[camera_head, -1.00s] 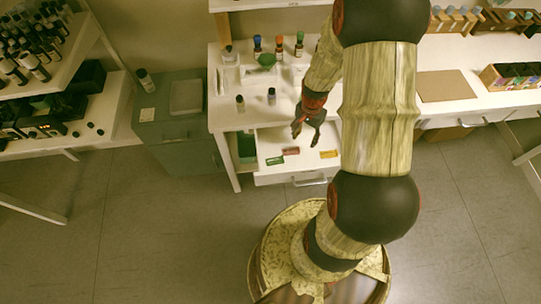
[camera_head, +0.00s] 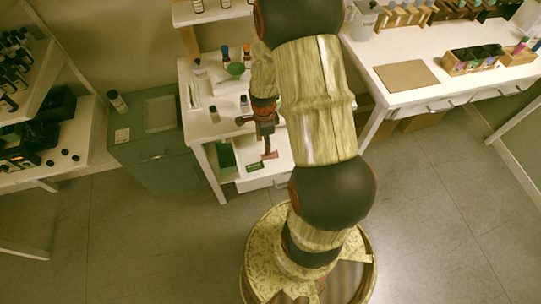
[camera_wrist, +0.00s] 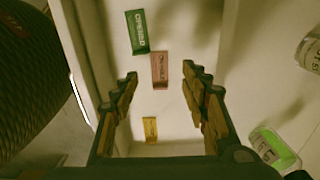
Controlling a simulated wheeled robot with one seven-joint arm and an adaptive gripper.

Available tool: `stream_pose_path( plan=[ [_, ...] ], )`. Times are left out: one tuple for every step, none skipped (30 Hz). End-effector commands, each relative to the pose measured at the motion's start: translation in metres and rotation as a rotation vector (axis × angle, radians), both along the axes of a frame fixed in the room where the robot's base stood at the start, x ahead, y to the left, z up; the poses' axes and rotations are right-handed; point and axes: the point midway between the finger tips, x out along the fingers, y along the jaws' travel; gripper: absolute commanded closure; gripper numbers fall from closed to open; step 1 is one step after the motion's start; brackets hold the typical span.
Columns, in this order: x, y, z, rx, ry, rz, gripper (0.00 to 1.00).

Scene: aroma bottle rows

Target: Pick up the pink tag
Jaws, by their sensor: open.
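The pink tag (camera_wrist: 160,70) lies flat in the open white drawer, between a green tag (camera_wrist: 138,32) and a yellow tag (camera_wrist: 150,130) in the wrist view. In the head view the pink tag (camera_head: 271,155) shows just below my gripper (camera_head: 262,132), partly covered by a finger. In the wrist view my gripper (camera_wrist: 160,82) is open and empty, its fingers above the drawer on either side of the pink tag's line. The pink tag is apart from both fingers. In the head view the green tag (camera_head: 255,166) lies left of it; the yellow tag is hidden there.
The drawer walls (camera_wrist: 72,50) stand close around the tags. Bottles (camera_head: 214,114) stand on the white desk (camera_head: 205,130) above the drawer. A green cabinet (camera_head: 150,155) is at left, and a second table (camera_head: 440,95) is at right. The floor in front is clear.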

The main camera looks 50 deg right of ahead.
Motion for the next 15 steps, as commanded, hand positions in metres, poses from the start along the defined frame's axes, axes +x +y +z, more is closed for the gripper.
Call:
stream_pose_path(
  plan=[
    [-0.001,0.001,-0.008,0.002,0.003,0.000,0.55],
    [-0.001,0.001,-0.012,0.003,0.004,0.000,0.55],
    [-0.001,0.001,-0.016,0.003,0.004,0.001,0.55],
    [-0.001,0.001,-0.019,0.002,0.003,0.001,0.55],
    [-0.001,0.000,-0.021,0.002,0.003,0.001,0.55],
    [-0.001,0.000,-0.023,0.001,0.002,0.001,0.55],
    [-0.001,0.000,-0.025,0.001,0.002,0.001,0.55],
    [-0.001,0.000,-0.027,0.001,0.002,0.002,0.55],
    [-0.001,0.000,-0.030,0.001,0.002,0.002,0.55],
    [-0.002,0.000,-0.034,0.002,0.003,0.002,0.55],
    [-0.002,0.000,-0.038,0.002,0.003,0.002,0.55],
    [-0.002,0.000,-0.044,0.002,0.003,0.002,0.55],
    [-0.003,0.000,-0.049,0.002,0.003,0.002,0.55],
    [-0.003,0.000,-0.054,0.002,0.003,0.002,0.55],
    [-0.003,-0.001,-0.060,0.002,0.003,0.002,0.55]
  ],
)
